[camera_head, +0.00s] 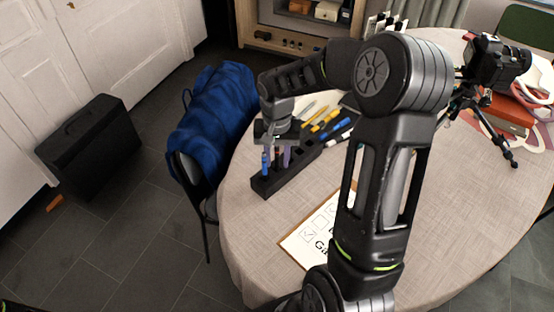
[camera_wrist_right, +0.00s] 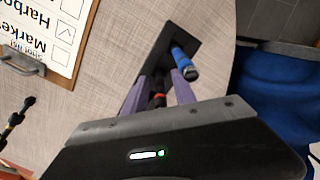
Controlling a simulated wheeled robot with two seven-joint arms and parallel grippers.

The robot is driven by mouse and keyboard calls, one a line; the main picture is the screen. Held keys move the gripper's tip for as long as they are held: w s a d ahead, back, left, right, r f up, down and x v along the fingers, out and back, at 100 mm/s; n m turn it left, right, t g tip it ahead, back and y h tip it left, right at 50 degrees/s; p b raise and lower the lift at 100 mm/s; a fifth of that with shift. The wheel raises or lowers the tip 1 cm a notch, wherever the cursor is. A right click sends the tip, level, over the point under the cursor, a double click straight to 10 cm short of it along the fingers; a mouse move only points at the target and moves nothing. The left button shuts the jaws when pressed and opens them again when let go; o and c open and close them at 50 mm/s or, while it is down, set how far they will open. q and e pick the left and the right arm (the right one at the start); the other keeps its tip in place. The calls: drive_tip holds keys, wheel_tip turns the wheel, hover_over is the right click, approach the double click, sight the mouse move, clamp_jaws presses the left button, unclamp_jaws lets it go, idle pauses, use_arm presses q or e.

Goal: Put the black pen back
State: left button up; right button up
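A long black pen holder (camera_head: 292,178) with slots stands on the round table; it also shows in the right wrist view (camera_wrist_right: 181,32). A blue pen (camera_head: 265,163) stands upright in it, seen beside the fingers in the wrist view (camera_wrist_right: 185,64). My right gripper (camera_head: 281,158) points down over the holder. Its two purple fingers (camera_wrist_right: 159,86) are apart, one on each side of a dark pen with an orange-red band (camera_wrist_right: 158,98), with small gaps visible. The dark pen's lower end is hidden, so its seating in a slot is unclear. My left gripper is out of view.
Several yellow, blue and dark pens (camera_head: 325,118) lie behind the holder. A clipboard (camera_head: 303,240) lies in front, partly behind my right arm. A camera on a tripod (camera_head: 490,65) and a red book (camera_head: 500,115) are at right. A chair with blue cloth (camera_head: 212,110) adjoins the table.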

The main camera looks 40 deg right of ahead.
wheel_tip(320, 180, up, 11)
drive_tip(key=shift+r+b, duration=0.2)
drive_tip(key=shift+b, duration=0.1)
idle(0.6)
